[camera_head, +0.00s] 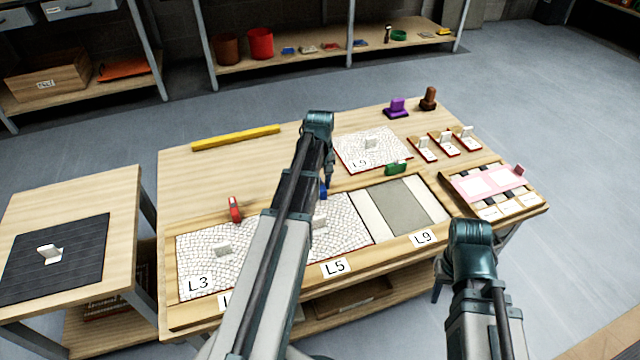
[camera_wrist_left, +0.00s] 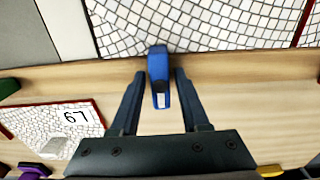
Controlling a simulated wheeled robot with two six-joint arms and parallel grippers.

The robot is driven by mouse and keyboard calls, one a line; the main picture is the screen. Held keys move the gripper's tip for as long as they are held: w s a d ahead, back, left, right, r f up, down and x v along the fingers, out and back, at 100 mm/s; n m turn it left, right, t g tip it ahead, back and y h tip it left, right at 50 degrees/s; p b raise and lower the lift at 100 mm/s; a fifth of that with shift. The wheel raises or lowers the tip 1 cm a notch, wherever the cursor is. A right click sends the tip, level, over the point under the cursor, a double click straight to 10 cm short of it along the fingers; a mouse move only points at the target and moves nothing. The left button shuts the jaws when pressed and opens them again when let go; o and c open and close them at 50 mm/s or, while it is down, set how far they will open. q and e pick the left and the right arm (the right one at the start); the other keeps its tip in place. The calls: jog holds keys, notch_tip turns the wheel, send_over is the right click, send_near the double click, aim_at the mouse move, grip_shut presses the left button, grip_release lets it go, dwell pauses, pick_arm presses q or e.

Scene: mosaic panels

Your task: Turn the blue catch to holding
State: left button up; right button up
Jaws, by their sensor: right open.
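The blue catch (camera_wrist_left: 158,80) sits at the edge of a white mosaic panel, between the two fingers of my left gripper (camera_wrist_left: 161,74) in the left wrist view. Its fingers stand on both sides of the catch, with a narrow gap on the right. In the head view my left arm hides most of it; a bit of blue catch (camera_head: 323,189) shows below the wrist. A red catch (camera_head: 235,209) and a green catch (camera_head: 396,168) stand along the same edge. My right gripper (camera_head: 438,290) is mostly hidden behind its arm, in front of the table, away from the catches.
Panels L3 (camera_head: 198,262) and L5 lie in the table frame, beside a grey bay (camera_head: 405,205) marked L9. A loose L9 panel (camera_head: 365,158) lies behind. A pink piece (camera_head: 470,184) lies on a rack at right. A yellow bar (camera_head: 235,138) lies at the back.

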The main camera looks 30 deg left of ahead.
aim_at(320, 183)
pick_arm(q)
jog(key=shift+o, duration=0.5)
jog(key=shift+r, duration=0.1)
notch_tip(320, 183, up, 14)
jog(key=p, duration=1.3)
jog(key=shift+f+p, duration=0.2)
jog(key=shift+p, duration=0.15)
jog(key=s+d+m, duration=0.5)
jog(key=s+d, duration=0.1)
jog(key=d, duration=0.4)
jog(key=s+d+m+y, duration=0.1)
jog(key=s+d+m, duration=0.35)
jog(key=d, duration=0.55)
jog(key=s+d+m, duration=0.4)
jog(key=s+d, duration=0.3)
jog(key=d, duration=0.3)
notch_tip(320, 183, up, 16)
jog(key=p, duration=1.5)
jog(key=shift+w+d+f, duration=0.2)
jog(key=shift+w+d, duration=0.1)
jog(key=shift+w, duration=0.1)
jog(key=shift+m, duration=0.25)
